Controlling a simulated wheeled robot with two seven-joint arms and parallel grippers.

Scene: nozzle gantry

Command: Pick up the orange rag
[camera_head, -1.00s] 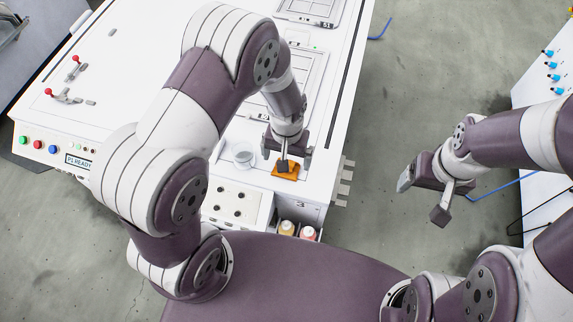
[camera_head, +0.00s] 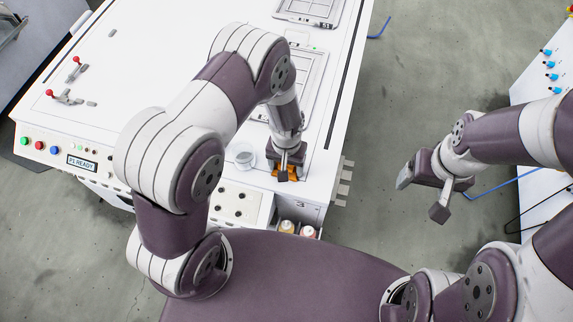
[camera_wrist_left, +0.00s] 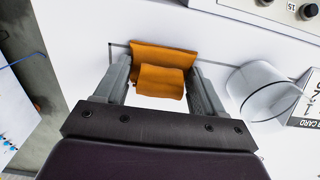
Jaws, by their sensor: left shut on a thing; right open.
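The orange rag (camera_wrist_left: 160,78) is between the two fingers of my left gripper (camera_wrist_left: 158,88) in the left wrist view, bunched and folded. In the head view the rag (camera_head: 291,178) shows only in small parts around the fingers of my left gripper (camera_head: 284,172), at the front right of the white machine top. My left gripper is shut on the rag. The rag looks at or very near the surface; I cannot tell whether it is clear of it. My right gripper (camera_head: 423,192) is open and empty, over the floor at the right.
A clear cup (camera_head: 244,157) stands just left of the rag, and it is close to one finger in the left wrist view (camera_wrist_left: 262,92). Two bottles (camera_head: 297,229) sit in the machine's front. Framed plates (camera_head: 305,80) lie farther back.

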